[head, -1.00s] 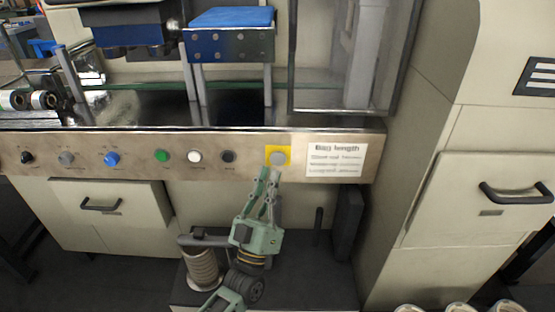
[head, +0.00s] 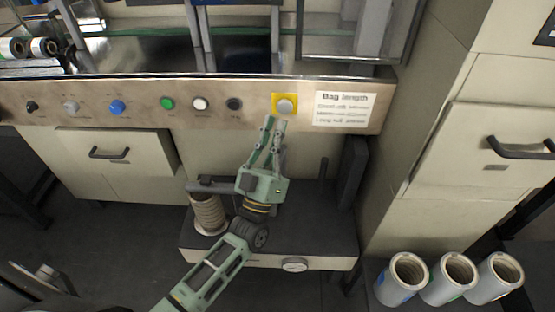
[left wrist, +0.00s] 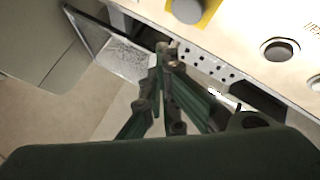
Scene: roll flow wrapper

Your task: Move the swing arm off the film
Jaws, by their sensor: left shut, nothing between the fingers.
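The swing arm (head: 217,184) is a dark bar at the lower middle of the head view, reaching over the top of a ribbed tan film roll (head: 207,214). The roll stands on a dark low shelf. My left gripper (head: 272,122) is shut and empty, its fingertips pointing up just below the grey button on a yellow plate (head: 286,104). Its body hides the right part of the swing arm. In the left wrist view, the closed fingertips (left wrist: 166,48) are below the same button (left wrist: 187,10). My right gripper is not in view.
The panel (head: 60,104) carries several knobs and buttons and a "Bag length" label (head: 342,108). A dark upright plate (head: 354,172) stands on the shelf (head: 320,235). Three pale rolls (head: 447,279) stand at the lower right. A cabinet drawer (head: 490,150) is at the right.

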